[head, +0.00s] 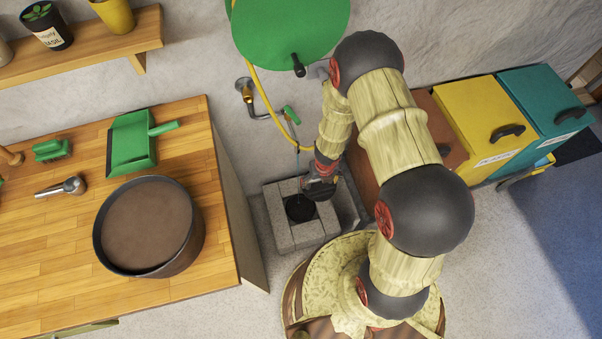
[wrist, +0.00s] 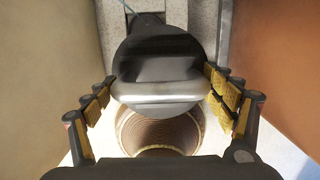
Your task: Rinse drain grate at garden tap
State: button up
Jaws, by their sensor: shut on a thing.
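The garden tap (head: 290,115) with a green handle is on the wall above a pale block basin (head: 285,236). A thin bluish streak runs down from the tap towards the basin; it looks like water. My gripper (head: 316,188) is low over the basin, under the tap. In the wrist view, my gripper (wrist: 160,82) has its fingers on both sides of a dark round disc (wrist: 160,50), apparently the drain grate, and is shut on it. A shiny pale band crosses the disc's near edge. The disc shows dark over the basin in the head view (head: 299,208). Its slots cannot be made out.
A green hose reel (head: 290,35) hangs above. Yellow (head: 485,115) and teal (head: 540,95) bins stand right.

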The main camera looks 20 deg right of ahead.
jog(key=shift+s+d+r+p, duration=0.2)
jog(key=shift+s+d+r, duration=0.5)
jog(key=shift+s+r, duration=0.3)
jog(key=shift+s+d+r+p, duration=0.15)
jog(key=shift+s+d+r, duration=0.55)
jog(key=shift+s+r, duration=0.3)
